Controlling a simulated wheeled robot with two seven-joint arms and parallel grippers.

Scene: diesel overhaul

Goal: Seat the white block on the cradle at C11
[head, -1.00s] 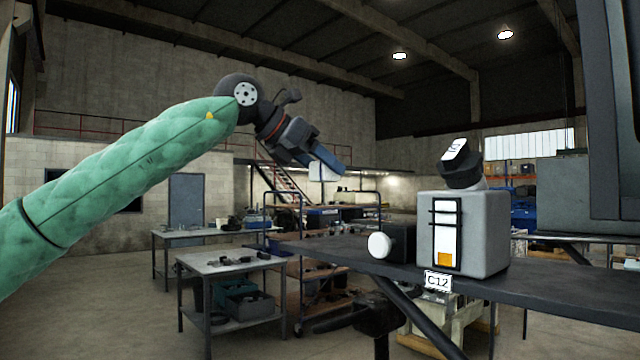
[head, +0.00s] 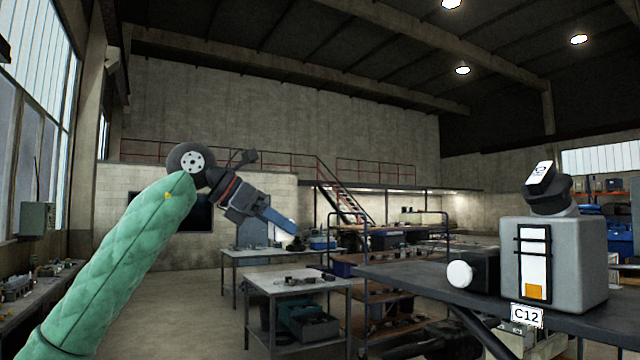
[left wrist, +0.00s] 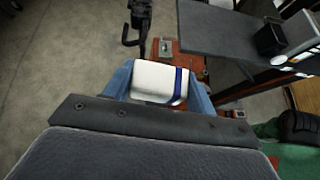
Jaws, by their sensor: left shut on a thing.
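My left gripper (head: 283,229) is at the end of the green-sleeved arm, raised in front of me and away from the dark shelf. It is shut on the white block (left wrist: 158,82). In the left wrist view the block sits between the two blue fingers and has a dark blue stripe near its right end. In the head view only a small pale part of the block shows beside the fingers. No cradle marked C11 can be made out. My right gripper is not in view.
A dark shelf (head: 400,278) at right carries a grey box (head: 585,262) with a white panel. A C12 label (head: 526,316) is on its edge. A white round knob (head: 460,274) faces me.

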